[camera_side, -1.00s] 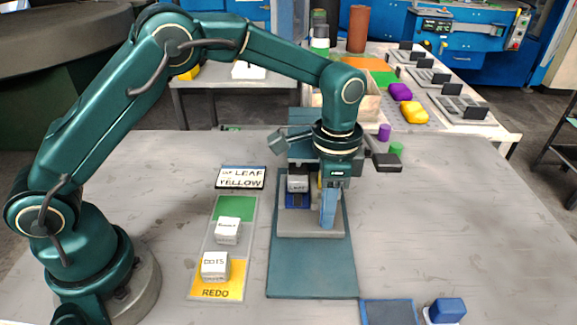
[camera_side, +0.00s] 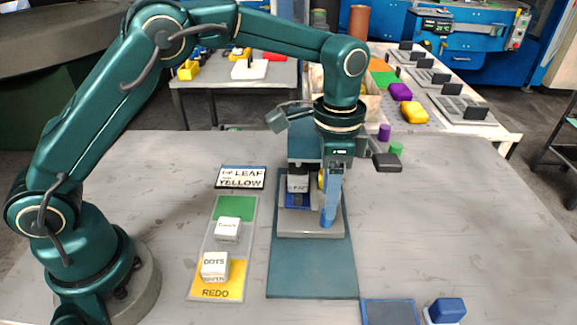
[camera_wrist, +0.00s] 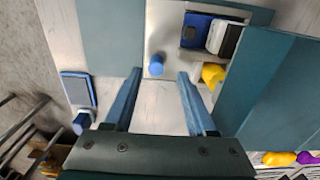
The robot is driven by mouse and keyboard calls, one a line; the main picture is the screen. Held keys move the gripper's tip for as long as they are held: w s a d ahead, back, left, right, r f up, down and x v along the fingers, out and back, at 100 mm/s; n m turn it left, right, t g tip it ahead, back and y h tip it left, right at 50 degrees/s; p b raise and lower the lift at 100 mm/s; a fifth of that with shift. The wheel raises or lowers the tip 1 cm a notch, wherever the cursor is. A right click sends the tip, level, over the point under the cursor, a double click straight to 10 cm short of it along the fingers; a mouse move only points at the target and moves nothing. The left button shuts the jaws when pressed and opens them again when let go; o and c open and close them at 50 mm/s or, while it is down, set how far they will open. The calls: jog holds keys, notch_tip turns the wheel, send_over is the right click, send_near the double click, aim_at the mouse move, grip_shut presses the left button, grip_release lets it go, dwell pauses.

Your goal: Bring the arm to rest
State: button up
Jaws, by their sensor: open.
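My gripper (camera_wrist: 160,74) is open and empty, its two blue fingers spread in the wrist view. In the side view my gripper (camera_side: 334,190) hangs pointing down over the grey-based press (camera_side: 295,231). A blue knob (camera_wrist: 156,65) stands on the press base beyond the fingertips; in the side view this blue knob (camera_side: 327,219) is just below them. The gap there is hard to judge. A white block (camera_side: 298,184) sits in the press above a blue pad (camera_side: 297,201), partly hidden by the press head. A yellow knob (camera_wrist: 212,73) is beside it.
A strip left of the press has green (camera_side: 234,207), grey and yellow REDO (camera_side: 216,292) fields. One white block (camera_side: 227,229) lies on grey, another (camera_side: 215,266) on yellow. A sign (camera_side: 241,178) reads LEAF YELLOW.

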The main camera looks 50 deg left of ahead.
notch_tip(320, 180, up, 2)
dwell(0.4)
jog(key=shift+a+r, duration=0.1)
jog(key=shift+r, duration=0.15)
jog(key=s+a+r+n+t, duration=0.2)
jog(key=s+a+r+n, duration=0.15)
jog(key=s, duration=0.25)
jog(key=s+a+r+n+t, duration=0.2)
jog(key=s+a+r+n, duration=0.1)
jog(key=s+a+r, duration=0.25)
jog(key=s+f+n+t, duration=0.1)
jog(key=s+f+n, duration=0.1)
jog(key=s, duration=0.4)
jog(key=shift+a+f+t, duration=0.3)
jog(key=shift+a+f, duration=0.15)
jog(key=shift+f, duration=0.05)
